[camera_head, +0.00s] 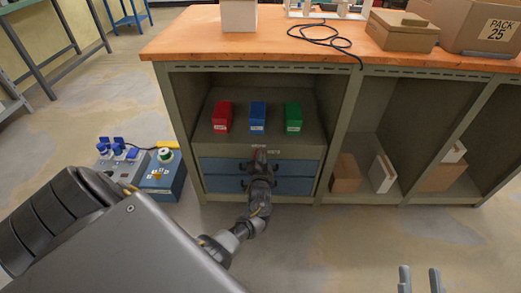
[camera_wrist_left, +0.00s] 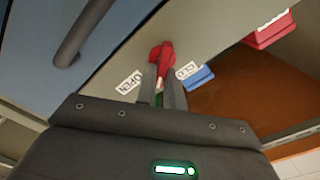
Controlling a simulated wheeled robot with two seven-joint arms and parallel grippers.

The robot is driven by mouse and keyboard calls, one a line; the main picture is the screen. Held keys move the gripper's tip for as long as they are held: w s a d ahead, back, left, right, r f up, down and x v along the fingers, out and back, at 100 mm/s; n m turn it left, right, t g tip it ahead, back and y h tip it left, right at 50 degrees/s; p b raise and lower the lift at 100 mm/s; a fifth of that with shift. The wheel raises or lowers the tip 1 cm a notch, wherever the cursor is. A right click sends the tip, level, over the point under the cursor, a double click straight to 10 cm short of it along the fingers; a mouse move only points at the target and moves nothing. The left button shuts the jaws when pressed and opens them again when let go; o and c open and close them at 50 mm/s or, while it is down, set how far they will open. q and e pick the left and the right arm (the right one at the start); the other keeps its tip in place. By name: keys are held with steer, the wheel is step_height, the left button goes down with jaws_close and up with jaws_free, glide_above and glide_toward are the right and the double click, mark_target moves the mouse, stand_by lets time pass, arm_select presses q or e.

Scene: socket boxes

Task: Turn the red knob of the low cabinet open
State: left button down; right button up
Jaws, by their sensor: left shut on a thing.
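The red knob (camera_wrist_left: 162,54) sits on the front panel of the low cabinet (camera_head: 212,150), above the blue drawers (camera_head: 222,165). An OPEN label (camera_wrist_left: 129,82) is on its left and a partly hidden CLOSED label (camera_wrist_left: 186,70) on its right in the left wrist view. My left gripper (camera_wrist_left: 160,84) is shut on the knob, one finger on each side. In the head view my left gripper (camera_head: 260,158) reaches the panel and hides most of the knob. My right gripper (camera_head: 420,280) is at the bottom right, empty, its fingers apart.
Red (camera_head: 222,116), blue (camera_head: 257,115) and green (camera_head: 293,116) boxes stand on the shelf above the panel. A dark drawer handle (camera_wrist_left: 84,33) is near my left gripper. Cardboard boxes (camera_head: 345,173) lie in the right bay.

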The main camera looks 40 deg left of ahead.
arm_select(q)
steer(key=m+p, duration=0.1)
steer(key=m, duration=0.4)
steer(key=shift+w+f+p, duration=0.15)
steer(key=shift+p, duration=0.25)
steer(key=shift+d+f+m+p, duration=0.1)
steer(key=shift+m+p, duration=0.05)
steer(key=shift+m, duration=0.5)
steer(key=shift+f+m+p, duration=0.1)
steer(key=shift+m+p, duration=0.05)
steer(key=shift+m, duration=0.5)
arm_select(e)
steer(key=d+f+m+g+h, duration=0.1)
steer(key=d+f+g+h, duration=0.1)
steer(key=f+h, duration=0.1)
steer(key=w+d+f+g+h, duration=0.1)
steer(key=d+f+g+h, duration=0.1)
steer(key=f, duration=0.4)
steer(key=shift+w+d+m+g+h, duration=0.15)
steer(key=shift+d+m+g+h, duration=0.1)
steer(key=shift+m+g+h, duration=0.2)
steer(key=shift+f, duration=0.1)
arm_select(q)
steer(key=c, duration=1.5)
jaws_free()
